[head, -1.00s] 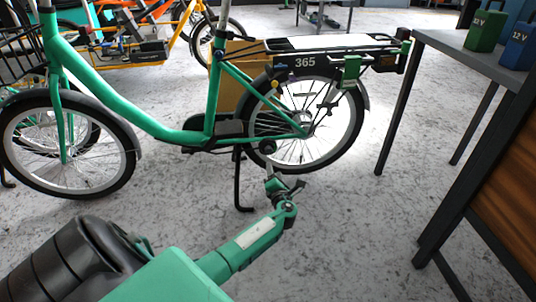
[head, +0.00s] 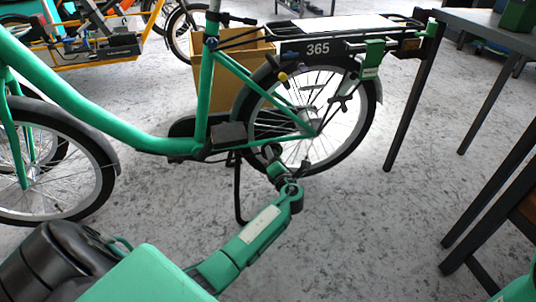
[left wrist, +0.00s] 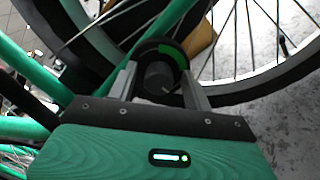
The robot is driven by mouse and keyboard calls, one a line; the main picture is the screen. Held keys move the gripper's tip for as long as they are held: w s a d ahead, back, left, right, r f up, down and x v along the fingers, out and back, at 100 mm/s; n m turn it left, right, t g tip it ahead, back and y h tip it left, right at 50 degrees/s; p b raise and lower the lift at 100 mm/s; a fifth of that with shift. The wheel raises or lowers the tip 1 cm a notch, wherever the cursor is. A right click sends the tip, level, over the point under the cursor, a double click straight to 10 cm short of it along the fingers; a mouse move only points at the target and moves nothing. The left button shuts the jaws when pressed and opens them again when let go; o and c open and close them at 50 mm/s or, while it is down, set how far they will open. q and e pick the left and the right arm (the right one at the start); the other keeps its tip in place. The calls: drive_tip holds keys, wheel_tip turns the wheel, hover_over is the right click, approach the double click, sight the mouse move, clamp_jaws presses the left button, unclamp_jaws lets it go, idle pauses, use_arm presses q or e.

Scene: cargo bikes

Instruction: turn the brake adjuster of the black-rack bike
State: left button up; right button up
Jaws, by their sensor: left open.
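The black-rack bike is a green bike (head: 130,137) with a black rear rack (head: 405,40) and a plate marked 365. A dark round knob, which looks like the brake adjuster, sits low by the rear wheel (head: 373,120), partly hidden by my gripper in the head view. In the left wrist view the knob (left wrist: 176,50) is a dark ring with a green segment around a dark centre. My left gripper (head: 277,164) is at the knob, its fingers (left wrist: 158,78) open on either side of it. Contact cannot be told. My right gripper is out of view.
A kickstand (head: 238,190) stands left of my left gripper. A dark table (head: 490,32) with a green box (head: 518,15) is at right. A cardboard box (head: 236,75) and an orange-yellow bike (head: 90,62) are behind. The floor at centre right is clear.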

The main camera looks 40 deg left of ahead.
use_arm(q)
drive_tip(key=shift+w+a, duration=0.1)
drive_tip(key=shift+r, duration=0.1)
drive_tip(key=c, duration=1)
drive_tip(key=shift+o, duration=0.2)
